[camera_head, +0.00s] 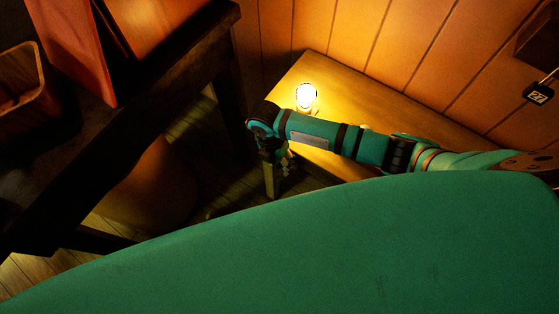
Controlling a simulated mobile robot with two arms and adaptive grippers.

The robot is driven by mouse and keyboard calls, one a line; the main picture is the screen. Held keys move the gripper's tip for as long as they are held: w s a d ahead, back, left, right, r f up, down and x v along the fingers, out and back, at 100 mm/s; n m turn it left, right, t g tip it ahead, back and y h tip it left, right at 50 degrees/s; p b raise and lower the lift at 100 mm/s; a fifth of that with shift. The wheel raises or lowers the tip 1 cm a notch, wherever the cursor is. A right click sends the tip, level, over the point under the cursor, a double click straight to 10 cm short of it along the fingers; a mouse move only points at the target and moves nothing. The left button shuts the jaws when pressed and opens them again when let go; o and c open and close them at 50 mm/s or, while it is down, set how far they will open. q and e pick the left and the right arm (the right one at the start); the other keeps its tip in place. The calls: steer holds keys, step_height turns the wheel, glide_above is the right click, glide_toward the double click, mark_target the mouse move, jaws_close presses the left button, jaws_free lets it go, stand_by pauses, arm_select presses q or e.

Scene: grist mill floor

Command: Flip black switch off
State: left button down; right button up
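A lit bulb (306,95) glows on a small wooden table (345,80) against the plank wall. I cannot make out a black switch; part of the tabletop is hidden behind my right arm. My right arm reaches in from the right across the table. My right gripper (272,178) hangs down at the arm's end, beside the table's left edge, left of and nearer than the bulb. Its fingers are small and dark, so I cannot tell whether they are open or shut. My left gripper is not in view.
A black tag marked 27 (538,93) is on the wall at the right. A dark wooden frame (130,135) stands at left, with a wooden tray (22,90) and a reddish board (75,45) nearby. A rounded brown object (150,185) sits below. My green body fills the foreground.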

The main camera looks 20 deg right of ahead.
steer(key=shift+c, duration=1.4)
steer(key=c, duration=0.4)
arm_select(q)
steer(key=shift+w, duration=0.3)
arm_select(e)
jaws_close()
